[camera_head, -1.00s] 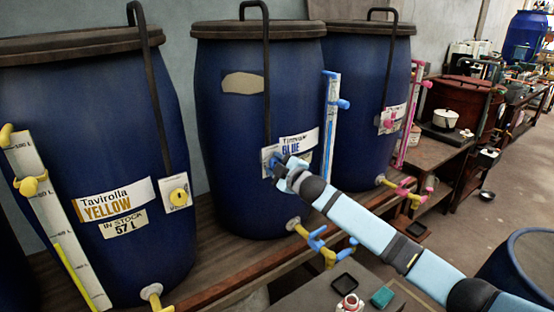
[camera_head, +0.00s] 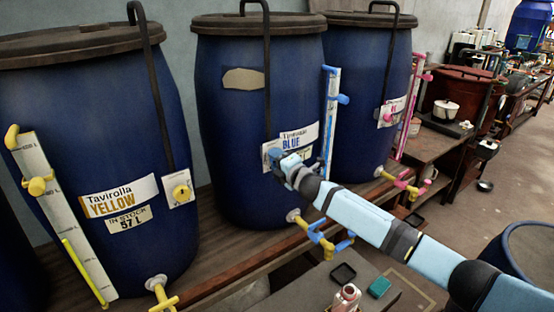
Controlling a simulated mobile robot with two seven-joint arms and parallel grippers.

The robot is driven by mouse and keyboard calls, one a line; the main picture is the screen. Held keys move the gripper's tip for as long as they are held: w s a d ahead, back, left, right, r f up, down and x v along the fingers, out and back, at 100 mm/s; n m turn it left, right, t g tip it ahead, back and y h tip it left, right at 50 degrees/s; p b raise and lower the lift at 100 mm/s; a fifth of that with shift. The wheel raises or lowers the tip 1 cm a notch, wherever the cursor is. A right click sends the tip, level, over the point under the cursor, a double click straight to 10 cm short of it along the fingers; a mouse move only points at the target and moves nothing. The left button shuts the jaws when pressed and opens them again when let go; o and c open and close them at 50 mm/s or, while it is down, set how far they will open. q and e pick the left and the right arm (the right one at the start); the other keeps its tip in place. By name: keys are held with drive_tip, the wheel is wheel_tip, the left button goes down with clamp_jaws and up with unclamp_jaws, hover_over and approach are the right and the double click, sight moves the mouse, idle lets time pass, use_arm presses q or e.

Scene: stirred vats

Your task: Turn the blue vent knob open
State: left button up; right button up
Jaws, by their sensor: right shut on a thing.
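The blue vat (camera_head: 225,110) stands in the middle, with a label (camera_head: 299,138) reading BLUE on its front. A pale plate (camera_head: 267,150) sits beside the label, at the place of the vent knob. My right gripper (camera_head: 276,162) is at this plate, shut on the blue vent knob. The gripper covers the knob, so its turned angle cannot be told. My right arm reaches in from the lower right. My left gripper is not in view.
The yellow vat (camera_head: 90,130), with its yellow knob (camera_head: 181,193), stands at the left; another vat (camera_head: 355,80) stands behind right. A blue barrel (camera_head: 530,250) is at the lower right.

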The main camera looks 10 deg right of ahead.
drive_tip(key=shift+n, duration=0.3)
drive_tip(key=o, duration=0.9)
drive_tip(key=shift+b+v, duration=0.35)
drive_tip(key=shift+v, duration=6.5)
drive_tip(key=shift+f, duration=0.1)
